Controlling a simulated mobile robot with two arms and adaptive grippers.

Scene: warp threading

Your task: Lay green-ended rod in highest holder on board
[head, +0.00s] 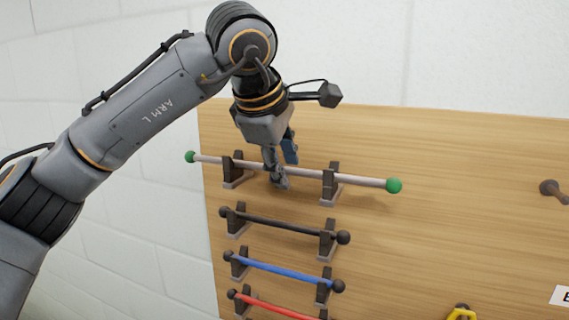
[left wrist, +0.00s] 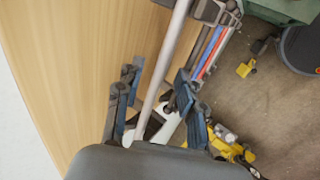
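The green-ended rod (head: 300,173), pale with a green ball at each end, lies across the two dark brackets of the highest holder (head: 329,187) on the wooden board (head: 430,150). It appears to rest in both notches. My left gripper (head: 285,172) is at the rod between the two brackets. In the left wrist view the rod (left wrist: 167,70) runs between the spread fingers of the left gripper (left wrist: 157,80), with a gap visible on both sides. The wrist view does not show the green ends. My right gripper is not in view.
Lower holders carry a black rod (head: 285,224), a blue rod (head: 285,271) and a red rod (head: 275,307). A dark peg (head: 552,189) sticks out at the right. A yellow object (head: 461,313) is at the bottom edge. The board right of the holders is mostly bare.

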